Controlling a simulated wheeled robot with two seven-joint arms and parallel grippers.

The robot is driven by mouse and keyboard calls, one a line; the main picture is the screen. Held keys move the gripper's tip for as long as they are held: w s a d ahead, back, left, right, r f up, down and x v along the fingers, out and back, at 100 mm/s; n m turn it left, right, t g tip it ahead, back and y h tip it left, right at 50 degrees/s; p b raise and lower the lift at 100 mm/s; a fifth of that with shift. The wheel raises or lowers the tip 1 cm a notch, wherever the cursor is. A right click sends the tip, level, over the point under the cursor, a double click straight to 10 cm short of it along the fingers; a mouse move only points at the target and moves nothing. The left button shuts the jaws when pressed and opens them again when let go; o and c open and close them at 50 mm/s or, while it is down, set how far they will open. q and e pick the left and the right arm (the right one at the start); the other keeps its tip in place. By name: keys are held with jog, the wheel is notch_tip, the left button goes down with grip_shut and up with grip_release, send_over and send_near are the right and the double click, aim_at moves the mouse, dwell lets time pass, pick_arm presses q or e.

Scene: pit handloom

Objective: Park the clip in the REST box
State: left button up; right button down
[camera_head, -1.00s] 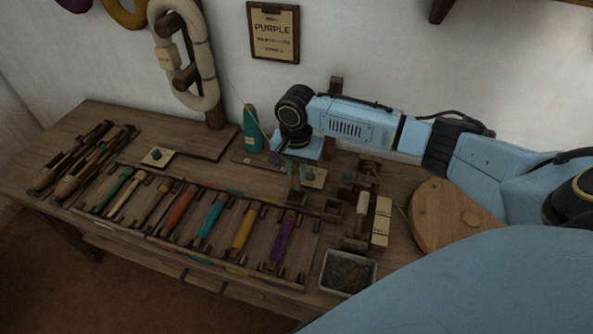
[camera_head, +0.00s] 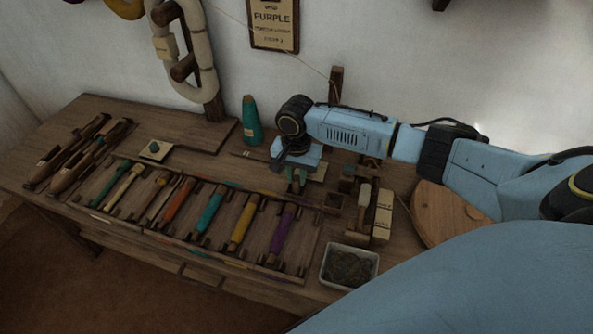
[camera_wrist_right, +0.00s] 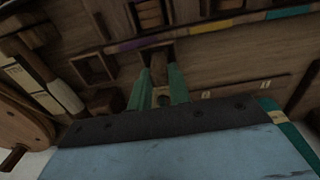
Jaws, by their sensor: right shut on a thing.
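My right gripper (camera_head: 297,181) points down over the back of the bench, behind the bobbin rack. In the right wrist view its green fingers (camera_wrist_right: 161,88) are shut on a small pale piece (camera_wrist_right: 160,94), which I take for the clip; its shape is mostly hidden. A brown wooden piece shows just beyond the fingertips. Small open wooden boxes stand close by, one (camera_head: 333,202) right of the gripper; a square box (camera_wrist_right: 94,67) shows left of the fingers in the wrist view. I cannot read a REST label. My left gripper is not in view.
The rack of coloured bobbins (camera_head: 160,226) fills the bench front. A teal cone (camera_head: 251,122) stands behind the gripper's left side. A wooden post (camera_head: 335,84) stands behind my arm.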

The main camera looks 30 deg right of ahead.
aim_at(297, 177)
dwell(0.4)
jog(key=c, duration=0.9)
grip_release()
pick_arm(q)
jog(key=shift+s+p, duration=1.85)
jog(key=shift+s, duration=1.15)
pick_arm(e)
jog(key=shift+r, duration=1.6)
jog(key=shift+r+p, duration=0.5)
jog(key=shift+p, duration=0.4)
notch_tip(297, 177, up, 4)
jog(key=p, duration=0.5)
jog(key=shift+f, duration=0.1)
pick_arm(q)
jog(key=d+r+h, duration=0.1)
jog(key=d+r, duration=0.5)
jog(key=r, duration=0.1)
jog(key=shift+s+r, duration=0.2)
